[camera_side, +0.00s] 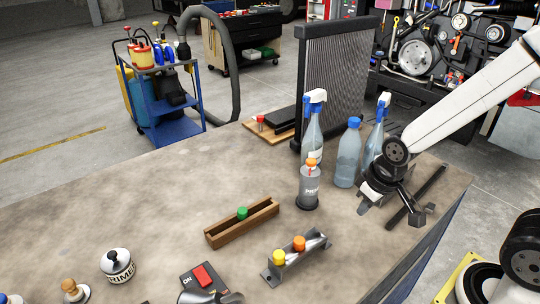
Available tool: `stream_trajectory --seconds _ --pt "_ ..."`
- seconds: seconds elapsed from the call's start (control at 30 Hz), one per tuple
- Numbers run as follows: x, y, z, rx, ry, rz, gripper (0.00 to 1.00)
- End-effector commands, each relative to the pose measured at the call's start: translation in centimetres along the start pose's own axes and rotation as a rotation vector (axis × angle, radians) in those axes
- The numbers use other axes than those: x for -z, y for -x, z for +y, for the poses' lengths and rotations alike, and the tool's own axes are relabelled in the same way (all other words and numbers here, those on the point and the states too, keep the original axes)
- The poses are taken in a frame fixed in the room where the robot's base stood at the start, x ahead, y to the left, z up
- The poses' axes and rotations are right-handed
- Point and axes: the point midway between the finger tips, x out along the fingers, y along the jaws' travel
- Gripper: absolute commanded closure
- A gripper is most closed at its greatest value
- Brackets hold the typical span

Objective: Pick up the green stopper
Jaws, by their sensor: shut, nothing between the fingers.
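The green stopper (243,213) sits in a narrow wooden trough (226,236) near the middle of the bench, with its rounded top showing above the sides. Its lower part is hidden by the trough's near wall. My gripper (365,207) is at the right of the bench, well to the right of the stopper and apart from it. It is shut and empty, pointing down beside the bottles. Its fingertips are small and dark in this view.
Blue-topped bottles (347,158) stand behind. A metal holder (272,274) with yellow and orange stoppers lies in front. A red switch (203,276) and primer pot (118,267) are nearby.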

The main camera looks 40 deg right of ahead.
Motion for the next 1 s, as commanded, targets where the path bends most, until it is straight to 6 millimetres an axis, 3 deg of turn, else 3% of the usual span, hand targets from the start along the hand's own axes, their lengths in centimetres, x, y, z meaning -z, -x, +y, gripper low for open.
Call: stream_trajectory --seconds 0.13,0.3,0.4,0.77,1.0 --pt "0.0 0.0 0.0 0.000 0.000 0.000 1.00" --pt "0.0 0.0 0.0 0.000 0.000 0.000 0.46" --pt "0.0 0.0 0.0 0.000 0.000 0.000 0.21" --pt "0.2 0.0 -0.1 0.001 -0.009 0.000 0.21" --pt "2.1 -0.1 -0.8 0.004 -0.116 -0.006 0.21"
